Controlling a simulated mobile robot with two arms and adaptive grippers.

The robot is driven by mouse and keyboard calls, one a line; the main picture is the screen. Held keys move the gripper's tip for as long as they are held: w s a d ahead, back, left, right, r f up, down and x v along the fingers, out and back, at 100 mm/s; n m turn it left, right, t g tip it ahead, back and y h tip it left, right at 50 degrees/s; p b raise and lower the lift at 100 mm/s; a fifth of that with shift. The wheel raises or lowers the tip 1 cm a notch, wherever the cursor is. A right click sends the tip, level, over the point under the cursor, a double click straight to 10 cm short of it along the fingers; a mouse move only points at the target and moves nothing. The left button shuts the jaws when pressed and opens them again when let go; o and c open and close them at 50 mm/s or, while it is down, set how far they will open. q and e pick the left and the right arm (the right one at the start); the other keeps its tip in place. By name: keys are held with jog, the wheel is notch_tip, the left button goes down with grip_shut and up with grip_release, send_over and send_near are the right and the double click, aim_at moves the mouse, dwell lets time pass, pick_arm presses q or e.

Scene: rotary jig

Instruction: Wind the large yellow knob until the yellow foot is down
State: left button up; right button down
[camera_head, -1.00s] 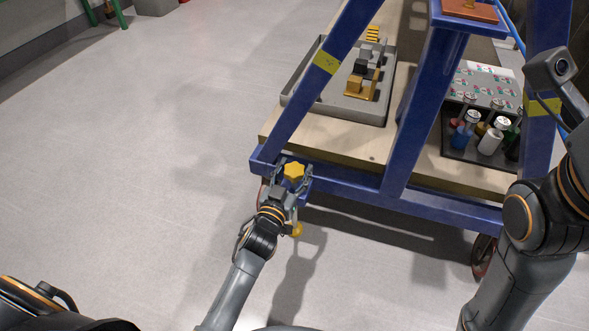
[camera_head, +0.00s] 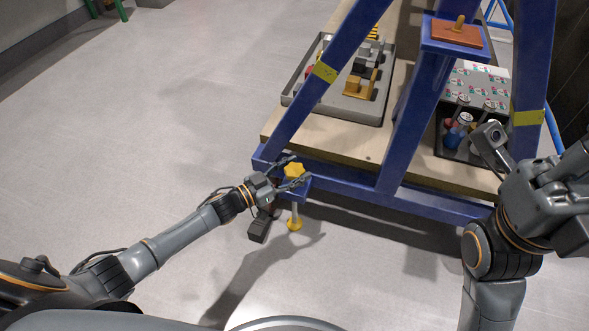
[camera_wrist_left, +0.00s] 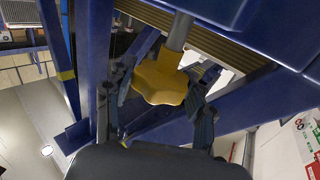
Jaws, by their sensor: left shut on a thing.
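The large yellow knob (camera_head: 294,170) sits on top of a blue bracket at the near left corner of the blue frame. It is star-shaped and also shows in the left wrist view (camera_wrist_left: 160,80). My left gripper (camera_head: 297,168) is shut on the knob, with one finger on each side of it. The yellow foot (camera_head: 294,225) hangs on a metal rod below the bracket. I cannot tell whether it touches the floor. My right gripper (camera_head: 565,205) is at the right, away from the knob; its fingers are not clear.
The blue frame (camera_head: 345,182) surrounds a wooden deck (camera_head: 330,138). A grey tray (camera_head: 352,112) with blocks and a dark crate with bottles (camera_head: 455,140) stand on it. A brown board (camera_head: 457,32) sits higher up. The floor at left is clear.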

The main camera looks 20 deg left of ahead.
pick_arm(q)
jog(key=shift+m+g+h, duration=0.4)
jog(key=o, duration=1.2)
jog(key=shift+a, duration=0.1)
jog(key=v, duration=1.1)
jog(key=shift+s+a, duration=0.25)
jog(key=shift+s, duration=0.05)
